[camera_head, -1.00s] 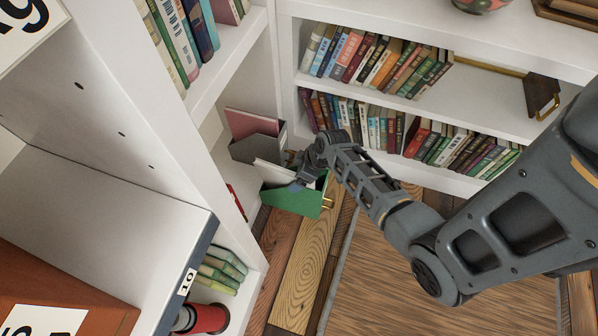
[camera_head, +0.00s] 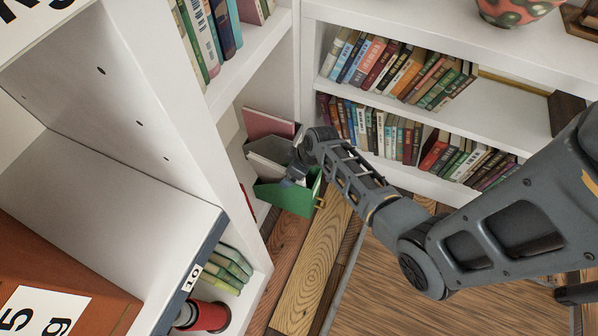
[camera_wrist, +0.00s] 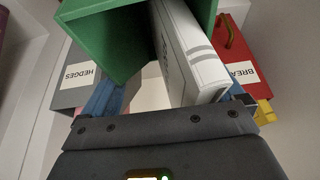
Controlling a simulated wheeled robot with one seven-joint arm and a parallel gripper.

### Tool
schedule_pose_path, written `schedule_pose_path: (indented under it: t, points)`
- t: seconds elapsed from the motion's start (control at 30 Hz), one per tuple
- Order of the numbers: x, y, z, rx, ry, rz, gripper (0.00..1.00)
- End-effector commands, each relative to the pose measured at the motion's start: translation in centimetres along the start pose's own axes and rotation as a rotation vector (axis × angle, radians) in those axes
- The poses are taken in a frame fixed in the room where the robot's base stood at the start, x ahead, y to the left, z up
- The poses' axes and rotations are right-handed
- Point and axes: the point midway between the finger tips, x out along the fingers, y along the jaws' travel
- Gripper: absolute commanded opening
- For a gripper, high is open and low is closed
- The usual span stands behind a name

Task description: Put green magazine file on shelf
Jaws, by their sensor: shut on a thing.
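The green magazine file (camera_head: 304,194) is at the lower shelf opening of the left bookcase, in front of a grey file in the head view. It fills the top of the wrist view (camera_wrist: 112,38), with a white book or binder (camera_wrist: 187,52) showing inside it. My gripper (camera_head: 294,172) is shut on the green file; its blue fingers show at either side in the wrist view (camera_wrist: 165,98). The arm hides part of the file in the head view. I cannot tell whether the file rests on the shelf.
A grey file labelled HEDGES (camera_wrist: 78,84) and a red-and-white thing labelled BREA (camera_wrist: 238,75) stand close by in the wrist view. The left bookcase's white upright (camera_head: 190,120) is near the arm. Book-filled shelves (camera_head: 400,70) stand behind. Plank floor (camera_head: 318,260) is clear below.

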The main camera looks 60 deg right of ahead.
Motion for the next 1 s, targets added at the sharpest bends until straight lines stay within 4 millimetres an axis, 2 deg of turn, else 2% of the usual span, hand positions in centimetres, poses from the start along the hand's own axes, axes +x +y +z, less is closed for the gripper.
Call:
schedule_pose_path:
  t: [1.0]
  points:
    - [3.1,0.1,-7.4,-0.002,0.004,0.002,0.28]
